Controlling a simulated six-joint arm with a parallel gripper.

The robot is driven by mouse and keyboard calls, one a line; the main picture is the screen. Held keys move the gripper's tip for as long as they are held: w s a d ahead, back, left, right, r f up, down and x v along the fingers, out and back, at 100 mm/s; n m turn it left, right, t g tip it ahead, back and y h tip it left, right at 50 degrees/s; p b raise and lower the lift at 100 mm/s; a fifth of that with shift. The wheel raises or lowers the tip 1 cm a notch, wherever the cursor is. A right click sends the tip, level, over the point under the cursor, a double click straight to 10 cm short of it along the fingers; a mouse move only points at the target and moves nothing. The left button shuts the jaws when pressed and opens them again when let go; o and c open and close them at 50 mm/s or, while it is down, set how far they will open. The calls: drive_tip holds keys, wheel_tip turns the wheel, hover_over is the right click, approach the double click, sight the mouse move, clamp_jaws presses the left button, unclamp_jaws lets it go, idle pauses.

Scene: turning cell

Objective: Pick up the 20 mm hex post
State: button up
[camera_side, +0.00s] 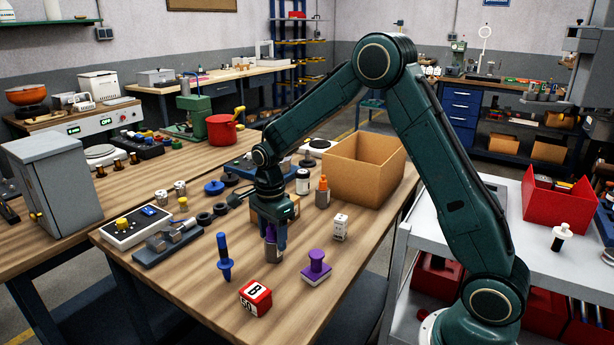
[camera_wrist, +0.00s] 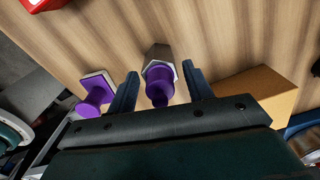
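A grey metal hex post with a purple knobbed top (camera_wrist: 158,84) stands on the wooden table, between the fingers of my gripper (camera_wrist: 162,88) in the wrist view. A gap shows on each side of it, so the fingers are open around it and apart from it. In the side view my gripper (camera_side: 275,236) points down over the hex post (camera_side: 271,252), whose top is partly hidden by the fingers. No size marking is legible on it.
A purple-handled piece on a square base (camera_side: 316,267) stands close to the right, also in the wrist view (camera_wrist: 95,95). A blue-handled piece (camera_side: 224,258), a red block marked B (camera_side: 256,298) and a white block (camera_side: 340,227) stand around. A cardboard box (camera_side: 362,170) is behind.

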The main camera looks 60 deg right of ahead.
clamp_jaws()
drive_tip(key=shift+r, duration=0.2)
wheel_tip(320, 180, up, 20)
drive_tip(key=shift+f, duration=0.15)
idle(0.6)
idle(0.5)
